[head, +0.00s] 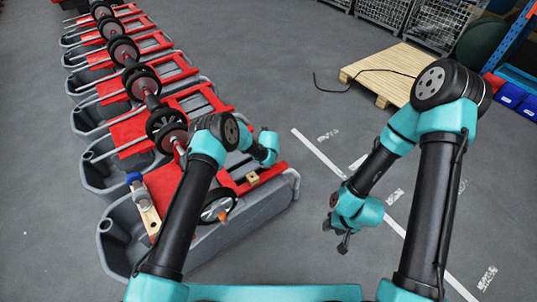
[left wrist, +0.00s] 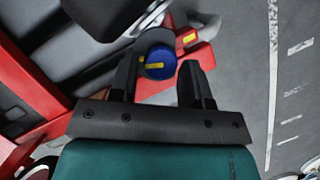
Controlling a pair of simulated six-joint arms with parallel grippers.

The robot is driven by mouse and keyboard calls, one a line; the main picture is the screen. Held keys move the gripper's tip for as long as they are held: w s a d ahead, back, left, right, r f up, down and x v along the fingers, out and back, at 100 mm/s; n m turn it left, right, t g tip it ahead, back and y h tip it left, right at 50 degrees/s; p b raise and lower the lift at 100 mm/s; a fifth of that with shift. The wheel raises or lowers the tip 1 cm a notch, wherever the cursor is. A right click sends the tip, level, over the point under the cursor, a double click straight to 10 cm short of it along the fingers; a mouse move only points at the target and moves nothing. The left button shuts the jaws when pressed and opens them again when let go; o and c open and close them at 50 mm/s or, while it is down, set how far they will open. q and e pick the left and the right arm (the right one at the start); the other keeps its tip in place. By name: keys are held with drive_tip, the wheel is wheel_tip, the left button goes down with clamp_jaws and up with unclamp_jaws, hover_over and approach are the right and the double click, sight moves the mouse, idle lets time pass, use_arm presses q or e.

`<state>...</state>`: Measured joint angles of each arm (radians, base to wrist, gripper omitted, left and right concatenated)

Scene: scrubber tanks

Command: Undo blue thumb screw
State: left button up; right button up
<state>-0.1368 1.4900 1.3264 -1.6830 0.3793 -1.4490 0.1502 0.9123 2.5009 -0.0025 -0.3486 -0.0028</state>
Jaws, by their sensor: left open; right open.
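A blue thumb screw (left wrist: 160,72) with a yellow bar across its top shows in the left wrist view. My left gripper (left wrist: 158,62) is open, with one finger on either side of the screw; I cannot tell how near the tips are in depth. In the head view my left wrist (head: 266,146) is over the right end of the nearest tank, and its fingers are hidden. Another blue knob (head: 133,178) stands on a wooden block at that tank's left end. My right gripper (head: 344,242) is open and empty above the floor, right of the tanks.
Several grey scrubber tanks with red covers run back in a row; the nearest tank (head: 248,215) carries a round disc (head: 216,206). A wooden pallet (head: 385,72) with a black cable lies at back right.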

use_arm(q)
drive_tip(key=c, duration=0.7)
drive_tip(key=shift+o, duration=0.2)
drive_tip(key=shift+d+n, duration=0.1)
drive_tip(key=shift+n, duration=0.3)
drive_tip(key=n+y, duration=0.1)
drive_tip(key=n, duration=0.1)
drive_tip(key=shift+d+n, duration=0.15)
drive_tip(key=shift+n, duration=0.15)
drive_tip(key=n+y, duration=0.1)
drive_tip(key=n, duration=0.1)
drive_tip(key=n+g, duration=0.1)
drive_tip(key=n, duration=0.1)
drive_tip(key=shift+w+d+y, duration=0.1)
drive_tip(key=shift+d+y, duration=0.1)
drive_tip(key=shift+y, duration=0.2)
drive_tip(key=n, duration=0.2)
drive_tip(key=n+g+y, duration=0.1)
drive_tip(key=n, duration=0.2)
drive_tip(key=shift+w+d+g, duration=0.1)
drive_tip(key=shift+w+g, duration=0.1)
drive_tip(key=shift+g, duration=0.1)
drive_tip(key=shift+w+f+n+g+y, duration=0.1)
drive_tip(key=shift+n+g+y, duration=0.35)
drive_tip(key=shift+n, duration=1.25)
